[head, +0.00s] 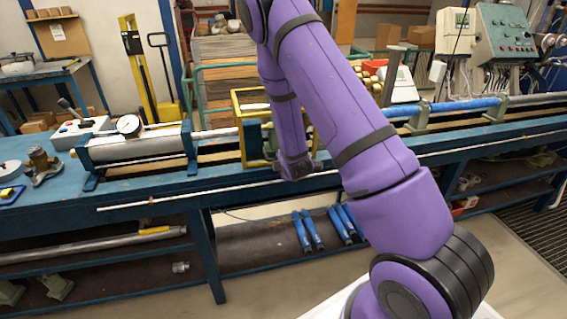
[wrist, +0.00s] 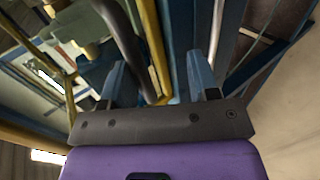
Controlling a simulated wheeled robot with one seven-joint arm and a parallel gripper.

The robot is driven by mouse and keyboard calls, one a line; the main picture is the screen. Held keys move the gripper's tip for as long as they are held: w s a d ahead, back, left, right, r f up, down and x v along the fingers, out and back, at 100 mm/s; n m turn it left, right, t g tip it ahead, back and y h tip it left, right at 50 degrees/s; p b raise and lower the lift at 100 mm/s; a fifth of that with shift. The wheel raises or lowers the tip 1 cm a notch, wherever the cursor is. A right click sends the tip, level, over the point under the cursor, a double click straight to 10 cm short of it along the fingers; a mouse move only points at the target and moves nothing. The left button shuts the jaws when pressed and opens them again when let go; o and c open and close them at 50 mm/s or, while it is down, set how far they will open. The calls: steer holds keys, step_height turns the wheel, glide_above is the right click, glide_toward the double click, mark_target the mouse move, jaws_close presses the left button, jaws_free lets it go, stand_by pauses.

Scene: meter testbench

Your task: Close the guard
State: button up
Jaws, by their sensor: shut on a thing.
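The guard (head: 236,104) is a yellow frame around the pipe line on the blue test bench, left of my arm in the head view. My gripper (head: 297,167) is low at the bench's front edge, just right of the yellow frame. In the wrist view, the two blue-grey fingers of my gripper (wrist: 160,78) stand apart with a yellow bar of the guard (wrist: 152,45) between them. My gripper is shut on this bar. A dark curved bar also passes near the left finger. My arm hides the right part of the guard and the exact contact.
The blue bench (head: 160,187) runs across the view. A dial gauge (head: 129,125) and cylinder stand on its left part, a blue pipe (head: 465,105) on its right. A control cabinet (head: 505,35) stands behind. Blue-handled tools (head: 308,228) lie on the lower shelf. Floor in front is clear.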

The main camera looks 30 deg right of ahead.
steer(key=shift+s+a+f, duration=0.1)
steer(key=shift+s, duration=0.15)
steer(key=v, duration=1)
steer(key=shift+r, duration=0.35)
